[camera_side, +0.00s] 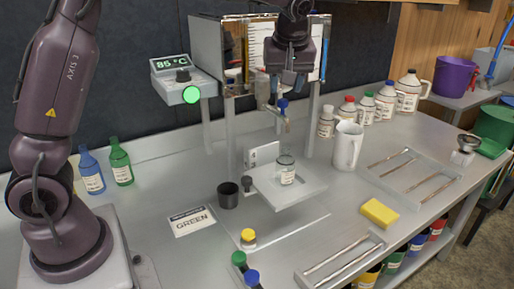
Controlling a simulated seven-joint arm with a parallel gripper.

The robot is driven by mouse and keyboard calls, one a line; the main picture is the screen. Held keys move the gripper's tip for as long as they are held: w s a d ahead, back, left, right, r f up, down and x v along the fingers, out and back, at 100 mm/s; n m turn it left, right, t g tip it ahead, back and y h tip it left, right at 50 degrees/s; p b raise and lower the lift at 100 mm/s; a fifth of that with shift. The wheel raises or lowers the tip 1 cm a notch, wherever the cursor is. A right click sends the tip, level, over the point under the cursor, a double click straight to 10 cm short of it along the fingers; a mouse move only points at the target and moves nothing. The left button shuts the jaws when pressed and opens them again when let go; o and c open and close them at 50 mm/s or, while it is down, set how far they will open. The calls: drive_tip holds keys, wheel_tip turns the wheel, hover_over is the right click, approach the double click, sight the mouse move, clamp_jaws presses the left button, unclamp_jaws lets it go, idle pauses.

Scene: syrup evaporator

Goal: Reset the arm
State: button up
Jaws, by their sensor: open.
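My arm reaches in from the top, and my gripper (288,84) hangs fingers down in front of the metal evaporator (207,45). It is open, and I see nothing held in it. The blue-topped tap (283,106) of the evaporator is just below it. The fingertips are small and dark, so I cannot tell their exact gap to the tap. A small labelled glass jar (287,174) stands upright under the tap on a raised metal platform (300,189).
A display box (179,80) reads 85 °C with a green light. A black cup (228,196), a "GREEN" card (192,220), a white pitcher (346,148), a yellow sponge (380,212) and racks of rods (408,174) stand around. Labelled jugs (408,92) line the back right.

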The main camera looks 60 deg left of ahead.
drive_tip(key=shift+f+m, duration=0.1)
drive_tip(key=shift+m, duration=0.5)
drive_tip(key=s+d+m+t+h, duration=0.1)
drive_tip(key=s+m, duration=0.4)
drive_tip(key=s, duration=0.8)
drive_tip(key=s+d+r+m+t+h, duration=0.1)
drive_tip(key=s+d+m, duration=0.4)
drive_tip(key=s, duration=0.8)
drive_tip(key=shift+s+d+m+t+h, duration=0.2)
drive_tip(key=shift+s+m+t+h, duration=0.05)
drive_tip(key=shift+m+t+h, duration=0.6)
